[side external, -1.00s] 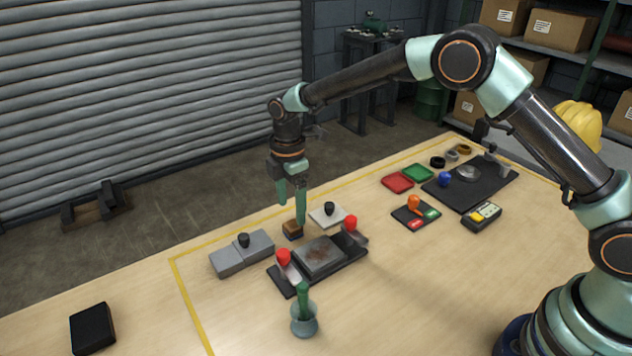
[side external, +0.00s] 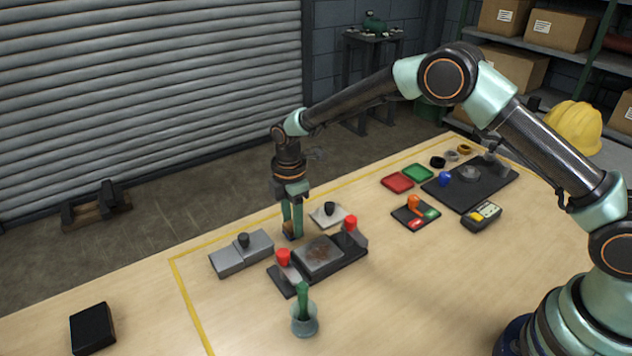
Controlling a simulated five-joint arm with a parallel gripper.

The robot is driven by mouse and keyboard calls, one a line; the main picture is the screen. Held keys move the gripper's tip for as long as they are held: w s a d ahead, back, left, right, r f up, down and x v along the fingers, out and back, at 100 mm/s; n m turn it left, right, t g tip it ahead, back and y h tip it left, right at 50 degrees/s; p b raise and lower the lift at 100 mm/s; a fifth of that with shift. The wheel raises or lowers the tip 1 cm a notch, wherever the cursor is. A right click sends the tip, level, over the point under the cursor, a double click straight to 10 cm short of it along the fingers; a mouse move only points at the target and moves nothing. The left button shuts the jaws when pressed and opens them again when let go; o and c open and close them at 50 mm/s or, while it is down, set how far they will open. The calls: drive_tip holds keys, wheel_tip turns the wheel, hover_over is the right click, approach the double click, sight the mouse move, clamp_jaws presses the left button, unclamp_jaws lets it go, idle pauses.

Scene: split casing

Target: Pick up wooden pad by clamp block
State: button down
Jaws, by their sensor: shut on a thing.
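My gripper (side external: 292,228) points straight down and is shut on the wooden pad (side external: 288,229), a small brown block with a dark base. The green fingers cover much of the pad. It is low over the table, and I cannot tell whether it still touches the tabletop. A grey block with a black knob (side external: 242,254) lies just left of the pad. A dark fixture with a metal plate (side external: 318,255) and two red-knobbed clamps lies in front and to the right. I cannot tell which of these is the clamp block.
A light plate with a black knob (side external: 327,214) lies close behind right. A cup with a green handle (side external: 304,318) stands in front. Red (side external: 397,182) and green (side external: 418,173) trays and a dark mat (side external: 470,190) are farther right.

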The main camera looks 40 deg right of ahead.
sight(292, 224)
drive_tip(key=shift+r, duration=0.15)
wheel_tip(292, 224, up, 20)
idle(0.5)
drive_tip(key=c, duration=1.2)
unclamp_jaws()
clamp_jaws()
